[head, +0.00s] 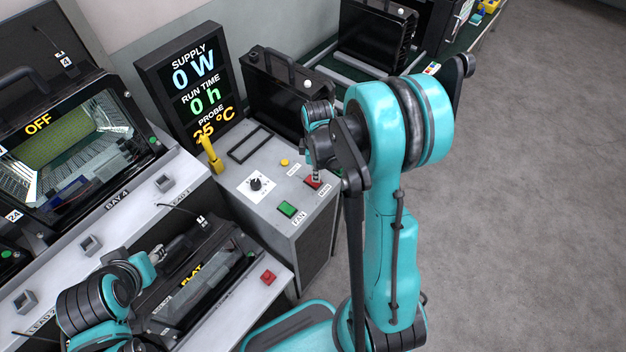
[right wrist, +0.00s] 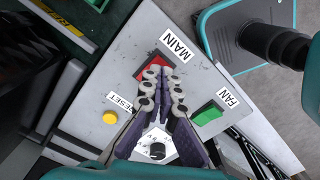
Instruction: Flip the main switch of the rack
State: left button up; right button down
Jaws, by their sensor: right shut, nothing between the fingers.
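The rack's grey top panel (head: 238,206) carries the red main switch (head: 313,182), labelled MAIN. The switch also shows in the right wrist view (right wrist: 146,64), partly covered by my fingers. My right gripper (head: 316,175) is over the switch. In the right wrist view, my right gripper (right wrist: 164,72) is shut and empty, its fingertips at the switch's edge. I cannot tell whether they touch it. The display (head: 190,80) reads supply 0 W, run time 0 h. My left gripper (head: 153,257) is at the lower left, its fingers not clear.
A green FAN switch (head: 287,209), a yellow RESET button (head: 284,162) and a black knob (head: 255,183) sit near the main switch. A yellow handle (head: 209,153) stands at the panel's left. A floodlight housing marked FLAT (head: 205,272) lies at lower left. Floor at right is clear.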

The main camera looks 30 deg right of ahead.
jog(key=shift+f+b, duration=0.9)
jog(key=shift+f, duration=0.1)
dwell(0.3)
jog(key=shift+r, duration=0.15)
jog(key=shift+r+p, duration=2.55)
jog(key=shift+r, duration=0.85)
jog(key=shift+a+r, duration=0.15)
jog(key=s+a+r+m+t+b, duration=0.7)
jog(key=s+a+m, duration=0.3)
jog(key=s, duration=0.1)
jog(key=shift+a+r+m+b, duration=0.15)
jog(key=shift+m+b, duration=0.15)
